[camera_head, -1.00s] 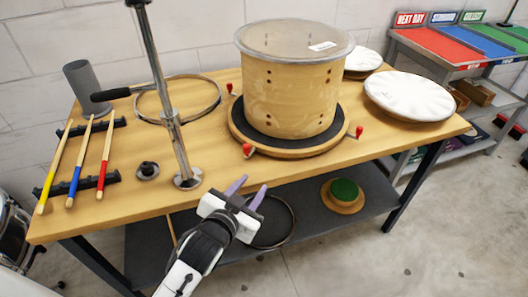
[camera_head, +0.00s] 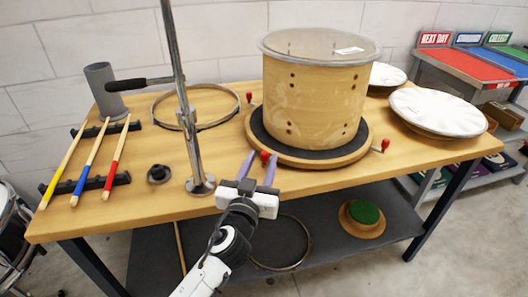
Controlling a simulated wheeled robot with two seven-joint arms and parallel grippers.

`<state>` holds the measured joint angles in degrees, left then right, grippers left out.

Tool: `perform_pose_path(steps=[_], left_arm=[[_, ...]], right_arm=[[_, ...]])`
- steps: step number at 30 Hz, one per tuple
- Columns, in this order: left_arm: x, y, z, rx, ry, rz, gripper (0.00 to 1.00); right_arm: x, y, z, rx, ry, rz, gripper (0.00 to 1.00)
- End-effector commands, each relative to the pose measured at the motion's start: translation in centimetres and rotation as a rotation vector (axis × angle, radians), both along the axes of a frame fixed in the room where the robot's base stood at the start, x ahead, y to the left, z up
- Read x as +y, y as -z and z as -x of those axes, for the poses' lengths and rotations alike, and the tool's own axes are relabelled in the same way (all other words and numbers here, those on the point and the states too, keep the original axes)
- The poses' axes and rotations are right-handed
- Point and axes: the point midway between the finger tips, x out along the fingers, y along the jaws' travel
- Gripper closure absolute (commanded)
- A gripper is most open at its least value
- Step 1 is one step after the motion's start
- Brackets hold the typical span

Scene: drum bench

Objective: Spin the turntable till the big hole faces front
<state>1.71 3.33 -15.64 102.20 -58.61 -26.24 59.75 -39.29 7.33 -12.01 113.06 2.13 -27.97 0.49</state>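The turntable (camera_head: 345,157) is a round wooden disc with a dark top, on the wooden bench. Red knobs stand at its rim: a front one (camera_head: 265,157), a right one (camera_head: 385,145) and a back left one (camera_head: 249,97). A pale wooden drum shell (camera_head: 318,100) stands upright on it under a clear cover. Its visible side shows only small paired holes; no big hole shows. My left gripper (camera_head: 259,162) is open at the turntable's front edge, its purple fingers spread about the front knob. Whether they touch it I cannot tell. My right gripper is out of view.
A metal stand (camera_head: 187,120) with a black-handled arm rises left of the gripper. A hoop (camera_head: 236,101), a grey cup (camera_head: 104,88) and drumsticks on a rack (camera_head: 92,158) lie left. White drumheads (camera_head: 437,110) lie right. The bench front between stand and turntable is narrow.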

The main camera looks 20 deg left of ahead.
Motion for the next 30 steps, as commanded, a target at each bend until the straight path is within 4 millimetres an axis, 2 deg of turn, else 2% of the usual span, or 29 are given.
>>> perform_pose_path(steps=[3, 6, 17, 18, 24, 30], left_arm=[[0.3, -0.1, -1.9, -0.001, 0.000, -0.003, 0.65], [0.4, 0.0, -2.9, 0.000, 0.000, -0.002, 0.65], [0.4, 0.0, -3.6, 0.001, 0.000, -0.001, 0.65], [0.4, 0.0, -3.6, 0.001, 0.000, -0.001, 0.67], [0.4, 0.0, -3.6, 0.001, 0.000, -0.001, 1.00], [0.6, 0.1, -3.6, 0.001, -0.001, -0.001, 1.00]], right_arm=[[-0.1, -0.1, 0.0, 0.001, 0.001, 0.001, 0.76], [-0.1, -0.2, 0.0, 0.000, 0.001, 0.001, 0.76], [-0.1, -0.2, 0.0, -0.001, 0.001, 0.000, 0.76], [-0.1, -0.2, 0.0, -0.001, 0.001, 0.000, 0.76], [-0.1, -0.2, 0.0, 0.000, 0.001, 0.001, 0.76], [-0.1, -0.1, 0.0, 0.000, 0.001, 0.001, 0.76]])
